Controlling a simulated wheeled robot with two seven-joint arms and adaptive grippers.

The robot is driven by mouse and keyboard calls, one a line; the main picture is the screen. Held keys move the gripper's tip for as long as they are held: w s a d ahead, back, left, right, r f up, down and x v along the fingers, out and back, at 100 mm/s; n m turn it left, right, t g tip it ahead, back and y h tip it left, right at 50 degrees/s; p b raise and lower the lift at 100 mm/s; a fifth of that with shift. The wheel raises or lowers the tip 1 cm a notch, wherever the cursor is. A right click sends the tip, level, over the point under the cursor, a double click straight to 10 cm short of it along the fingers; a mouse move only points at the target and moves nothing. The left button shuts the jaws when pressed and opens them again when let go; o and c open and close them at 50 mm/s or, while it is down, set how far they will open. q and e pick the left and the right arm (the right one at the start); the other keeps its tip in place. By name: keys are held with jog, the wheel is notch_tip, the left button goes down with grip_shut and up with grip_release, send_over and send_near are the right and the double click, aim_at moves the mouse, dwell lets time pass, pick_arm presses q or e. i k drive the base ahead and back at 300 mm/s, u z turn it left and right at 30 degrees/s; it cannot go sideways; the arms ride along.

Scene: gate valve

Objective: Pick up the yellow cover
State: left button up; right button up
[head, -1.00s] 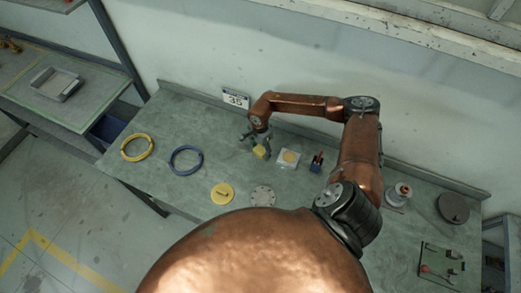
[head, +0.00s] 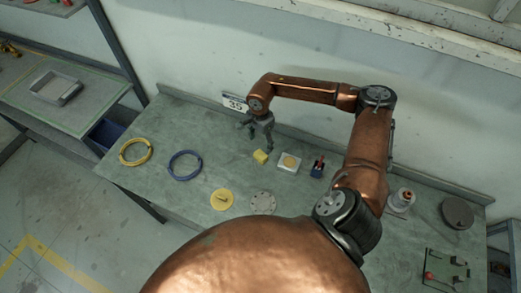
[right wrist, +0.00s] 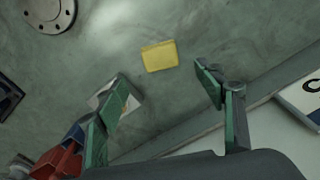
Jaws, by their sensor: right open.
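A flat round yellow disc (head: 222,199) with a raised bar lies near the bench's front edge. A small yellow block (head: 261,156) lies farther back; it also shows in the right wrist view (right wrist: 159,56). I cannot tell for certain which is the yellow cover. My right gripper (head: 261,141) is open and empty, just behind and above the block, apart from it. In the right wrist view the open fingers (right wrist: 163,76) have the block beyond them, between their lines. My left gripper is not in view.
On the bench (head: 215,150) are a yellow ring (head: 135,140), a blue ring (head: 171,170), a grey flange (head: 263,203), a white square piece with a yellow centre (head: 283,168) and a dark holder (head: 317,172). A sign (head: 234,103) stands by the wall behind my gripper.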

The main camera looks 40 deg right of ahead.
aim_at(223, 200)
jog(key=k, duration=0.95)
